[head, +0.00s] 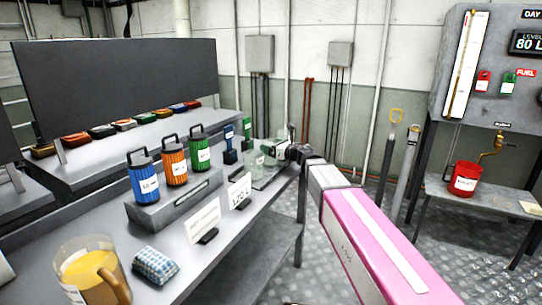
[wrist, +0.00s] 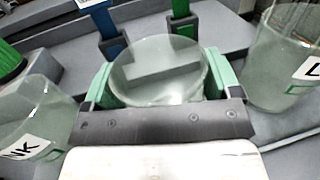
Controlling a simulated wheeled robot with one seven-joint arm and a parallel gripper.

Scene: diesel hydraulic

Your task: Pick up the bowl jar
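A clear, empty round glass jar (wrist: 160,70), which I take to be the bowl jar, stands between the two green fingers of my gripper (wrist: 162,85) in the wrist view. One finger is on each side, close against the glass. I cannot tell whether they press on it. The dark palm bar hides the jar's near lower part. In the head view my gripper (head: 284,146) is at the far right end of the grey bench, and the glass there is partly hidden.
A labelled glass jar (wrist: 35,125) is close on the left and another (wrist: 285,55) on the right. Blue (wrist: 108,30) and green (wrist: 183,20) upright pieces stand just behind. Blue (head: 144,180), orange (head: 174,165) and green (head: 199,150) canisters stand on a raised block along the bench.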

